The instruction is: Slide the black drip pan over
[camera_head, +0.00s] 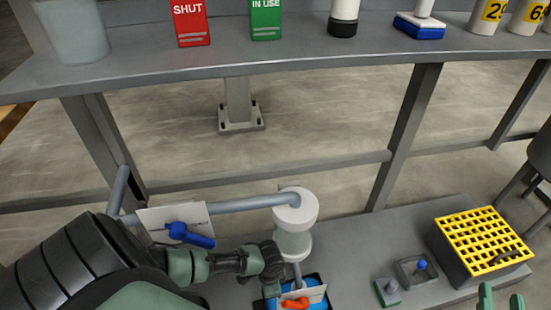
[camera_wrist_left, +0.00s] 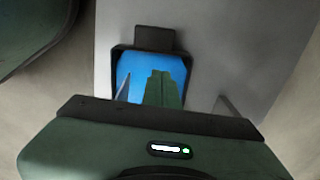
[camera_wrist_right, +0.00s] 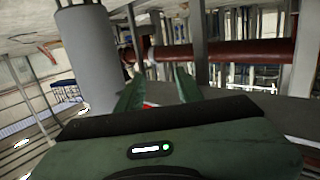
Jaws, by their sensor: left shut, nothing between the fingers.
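The black drip pan (camera_head: 325,291) sits on the low grey surface beneath the clear filter housing, partly hidden by my left arm. In the left wrist view the black pan (camera_wrist_left: 118,55) has a blue inside and a black tab at its far end. My left gripper (camera_wrist_left: 163,80) is shut and empty, its fingertips over the blue inside; contact cannot be told. My right gripper (camera_head: 502,298) is at the bottom right, with its fingers apart and empty. It also shows open in the right wrist view (camera_wrist_right: 157,85).
The filter housing (camera_head: 295,242) and its grey pipe (camera_head: 240,206) with a blue-handled valve (camera_head: 190,235) stand close by my left arm. A yellow-topped rack (camera_head: 482,238) and small blocks stand to the right. A grey shelf (camera_head: 300,53) with signs and bottles runs behind.

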